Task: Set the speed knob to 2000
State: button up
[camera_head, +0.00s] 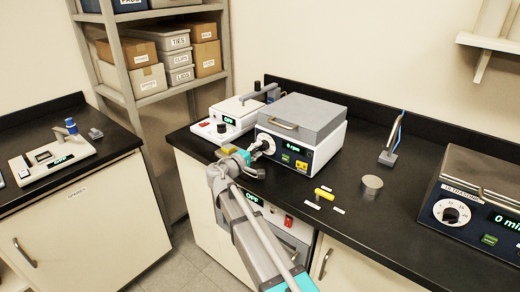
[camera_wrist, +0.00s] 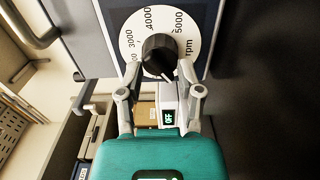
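The speed knob (camera_wrist: 160,55) is black and sits on a white round dial (camera_wrist: 135,30) marked 3000, 4000, 5000 and rpm, which appears turned sideways in the wrist view. A white mark on the knob points toward the bottom of that view, away from these numbers. The 2000 mark cannot be made out. In the head view the dial (camera_head: 264,140) is on the front of a white machine with a grey lid (camera_head: 301,115); its display (camera_head: 299,149) is lit green. My gripper (camera_wrist: 160,68) is open, its fingers either side of the knob, with no clear contact visible.
A white device with an OFF display (camera_head: 228,120) stands left of the machine. A yellow-handled tool (camera_head: 324,193), a metal puck (camera_head: 372,183) and an ultrasonic unit (camera_head: 470,200) are on the black counter to the right. A storage shelf (camera_head: 140,60) stands behind at left.

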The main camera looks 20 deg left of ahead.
grip_shut()
jog(key=m, duration=0.5)
jog(key=shift+m, duration=0.3)
jog(key=shift+r+m, duration=0.1)
jog(key=shift+m, duration=0.4)
jog(key=shift+s+d, duration=0.1)
jog(key=shift+m, duration=0.3)
